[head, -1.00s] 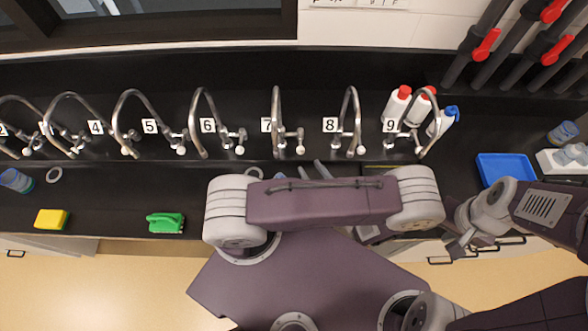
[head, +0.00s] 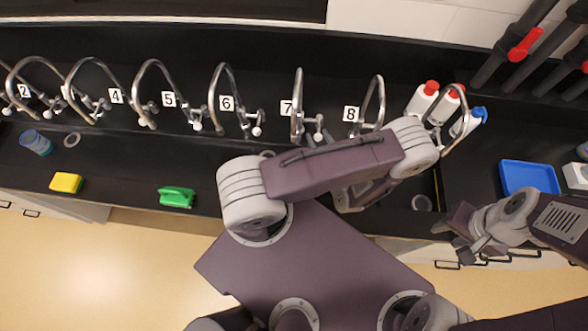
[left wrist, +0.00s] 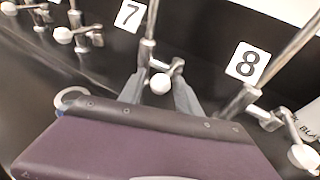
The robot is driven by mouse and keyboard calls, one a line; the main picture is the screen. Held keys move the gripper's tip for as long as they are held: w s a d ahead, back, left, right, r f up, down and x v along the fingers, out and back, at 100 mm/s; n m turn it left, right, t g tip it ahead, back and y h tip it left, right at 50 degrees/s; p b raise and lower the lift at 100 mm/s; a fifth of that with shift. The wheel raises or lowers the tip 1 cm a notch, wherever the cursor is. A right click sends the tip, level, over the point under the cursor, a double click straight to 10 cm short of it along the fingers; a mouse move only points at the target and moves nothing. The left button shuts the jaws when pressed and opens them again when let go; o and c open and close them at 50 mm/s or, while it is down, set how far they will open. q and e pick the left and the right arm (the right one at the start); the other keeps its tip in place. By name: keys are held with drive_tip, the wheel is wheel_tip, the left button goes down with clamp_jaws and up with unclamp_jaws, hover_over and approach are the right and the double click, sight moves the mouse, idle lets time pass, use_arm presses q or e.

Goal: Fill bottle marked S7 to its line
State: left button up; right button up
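Tap 7 (head: 297,105) is a curved metal tap on the back ledge, with its number on a white label. In the left wrist view its white knob (left wrist: 160,83) shows between the two grey fingers of my left gripper (left wrist: 160,93). The fingers are apart; whether they touch the knob I cannot tell. My purple arm casing hides most of the gripper in the head view. A bluish, see-through vessel (head: 36,142) stands at the far left. No S7 mark or fill line is readable. My right gripper (head: 461,243) hangs at the counter's front edge; its finger gap is unclear.
Tap 6 (head: 229,100) and tap 8 (head: 375,103) flank tap 7. White bottles with red caps (head: 421,100) and a blue-capped bottle (head: 468,123) stand at back right. A blue tray (head: 530,178), yellow sponge (head: 66,183) and green brush (head: 177,197) lie on the black counter.

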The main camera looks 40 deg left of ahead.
use_arm(q)
drive_tip(key=shift+w+d+b, duration=0.35)
drive_tip(key=shift+w+d, duration=0.5)
drive_tip(key=shift+w, duration=0.1)
drive_tip(key=shift+s+a, duration=0.1)
idle(0.7)
